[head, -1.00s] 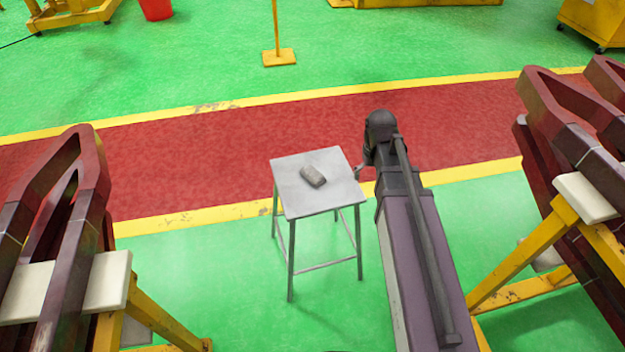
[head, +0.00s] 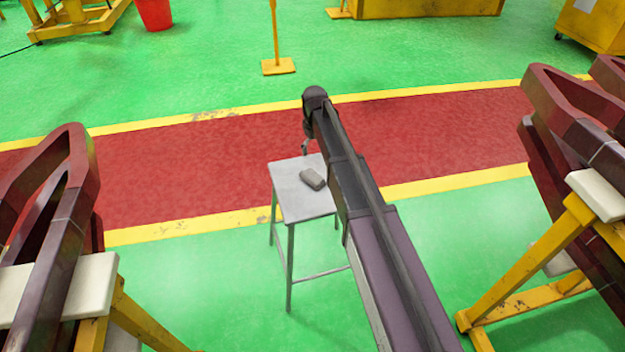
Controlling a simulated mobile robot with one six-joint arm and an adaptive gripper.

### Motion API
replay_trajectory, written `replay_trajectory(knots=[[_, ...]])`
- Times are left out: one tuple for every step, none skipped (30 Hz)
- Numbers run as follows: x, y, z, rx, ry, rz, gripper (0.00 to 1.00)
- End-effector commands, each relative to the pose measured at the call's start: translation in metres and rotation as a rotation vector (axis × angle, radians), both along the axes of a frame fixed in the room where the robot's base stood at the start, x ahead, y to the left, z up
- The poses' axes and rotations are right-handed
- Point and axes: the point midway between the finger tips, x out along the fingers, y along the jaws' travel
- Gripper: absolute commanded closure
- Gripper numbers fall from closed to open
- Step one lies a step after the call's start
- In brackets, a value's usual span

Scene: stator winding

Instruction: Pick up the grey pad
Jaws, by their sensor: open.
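The grey pad (head: 313,179) is a small dark grey block lying flat on the pale grey square top of a stool (head: 291,197). My arm reaches in from the lower right and hides the right side of the stool top. My gripper (head: 305,148) shows only as a small part below the arm's far end, just beyond the stool's back edge. It is open and apart from the pad. Its fingers are too small to make out clearly.
Dark red coil frames on yellow stands flank the stool at the left (head: 62,195) and the right (head: 575,130). A yellow post (head: 277,40) and a red bucket (head: 155,14) stand farther back. The floor around the stool is clear.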

Motion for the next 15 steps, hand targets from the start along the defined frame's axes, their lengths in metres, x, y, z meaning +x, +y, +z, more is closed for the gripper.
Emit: replay_trajectory(knots=[[0.000, 0.000, 0.000, 0.000, 0.000, 0.000, 0.00], [0.000, 0.000, -0.001, 0.000, 0.000, 0.000, 0.00], [0.000, 0.000, -0.002, 0.000, 0.000, 0.000, 0.00], [0.000, 0.000, -0.003, 0.000, 0.000, 0.000, 0.00], [0.000, 0.000, -0.004, 0.000, 0.000, -0.001, 0.00], [0.000, 0.000, -0.006, 0.000, 0.000, -0.001, 0.00], [0.000, 0.000, -0.007, 0.000, 0.000, -0.001, 0.00], [0.000, 0.000, -0.009, 0.000, 0.000, -0.001, 0.00], [0.000, 0.000, -0.012, 0.000, 0.000, 0.000, 0.00], [0.000, 0.000, -0.014, 0.000, 0.000, 0.000, 0.00], [0.000, 0.000, -0.016, 0.000, 0.000, 0.000, 0.00], [0.000, 0.000, -0.019, 0.000, 0.000, 0.000, 0.00], [0.000, 0.000, -0.022, 0.000, 0.000, 0.000, 0.00], [0.000, 0.000, -0.024, 0.000, 0.000, 0.000, 0.00], [0.000, 0.001, -0.027, 0.000, 0.000, 0.000, 0.00]])
